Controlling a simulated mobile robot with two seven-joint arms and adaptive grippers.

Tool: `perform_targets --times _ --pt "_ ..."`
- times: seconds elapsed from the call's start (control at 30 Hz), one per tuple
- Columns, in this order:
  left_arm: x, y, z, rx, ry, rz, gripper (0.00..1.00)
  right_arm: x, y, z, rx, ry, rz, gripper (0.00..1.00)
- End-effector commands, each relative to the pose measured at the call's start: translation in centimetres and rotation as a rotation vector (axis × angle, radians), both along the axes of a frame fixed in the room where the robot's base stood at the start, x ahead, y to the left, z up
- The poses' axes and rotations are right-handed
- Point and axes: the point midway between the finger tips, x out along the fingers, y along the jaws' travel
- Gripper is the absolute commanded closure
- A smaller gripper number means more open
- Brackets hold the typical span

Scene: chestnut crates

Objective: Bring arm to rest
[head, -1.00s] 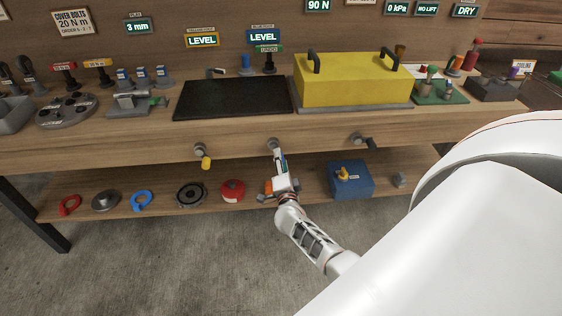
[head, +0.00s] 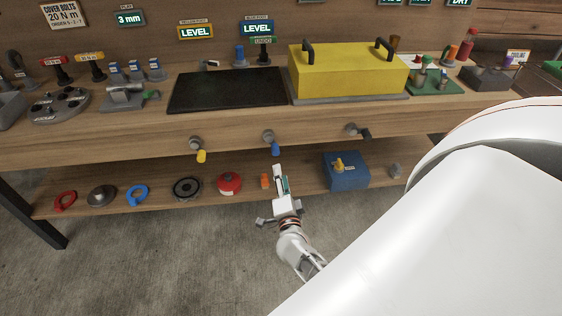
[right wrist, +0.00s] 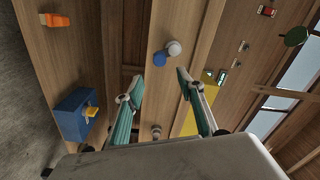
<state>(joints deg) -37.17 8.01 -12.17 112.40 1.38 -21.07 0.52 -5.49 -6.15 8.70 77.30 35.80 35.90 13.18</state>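My right gripper (head: 281,177) is in front of the bench, below and slightly right of the blue-handled knob (head: 270,140). It is open and empty, its fingers spread and apart from the knob. In the right wrist view the two teal-lined fingers (right wrist: 160,78) stand wide apart, with the knob's blue handle (right wrist: 160,58) beyond them, near the gap between the tips. The right forearm reaches up from the bottom of the head view. My left gripper is not in view.
The lower shelf holds a blue box (head: 346,172), a red round part (head: 229,183), an orange piece (head: 264,181) and rings. A yellow-handled knob (head: 197,146) is on the bench front. A yellow cover (head: 345,72) stands on top. The floor in front is clear.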

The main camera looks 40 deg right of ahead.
Motion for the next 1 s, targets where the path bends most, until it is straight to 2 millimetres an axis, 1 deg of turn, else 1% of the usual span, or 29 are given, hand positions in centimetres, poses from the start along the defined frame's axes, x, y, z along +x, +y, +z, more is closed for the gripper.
perform_targets --times 0.47,0.57,0.67,0.77,0.8,0.87,0.9,0.97,1.0 --pt "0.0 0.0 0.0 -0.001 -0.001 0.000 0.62 0.0 0.0 0.0 -0.001 0.001 0.001 0.62" --pt "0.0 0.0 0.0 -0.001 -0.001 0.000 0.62 -0.2 0.6 0.0 -0.032 0.021 0.031 0.62" --pt "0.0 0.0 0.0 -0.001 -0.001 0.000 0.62 -0.7 3.0 0.0 -0.150 0.094 0.144 0.62" --pt "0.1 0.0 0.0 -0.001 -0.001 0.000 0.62 -2.5 7.7 -0.8 -0.357 0.224 0.333 0.62" --pt "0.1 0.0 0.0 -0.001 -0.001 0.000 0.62 -3.7 9.8 -1.4 -0.455 0.286 0.421 0.62" --pt "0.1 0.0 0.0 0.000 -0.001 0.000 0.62 -6.0 13.0 -2.4 -0.607 0.377 0.549 0.62" --pt "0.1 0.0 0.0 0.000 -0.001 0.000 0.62 -7.8 14.8 -3.2 -0.705 0.434 0.627 0.62" --pt "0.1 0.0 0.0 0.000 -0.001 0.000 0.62 -10.5 17.2 -4.2 -0.841 0.511 0.732 0.62" --pt "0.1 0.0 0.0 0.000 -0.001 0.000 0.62 -12.3 18.4 -4.8 -0.923 0.558 0.793 0.62"
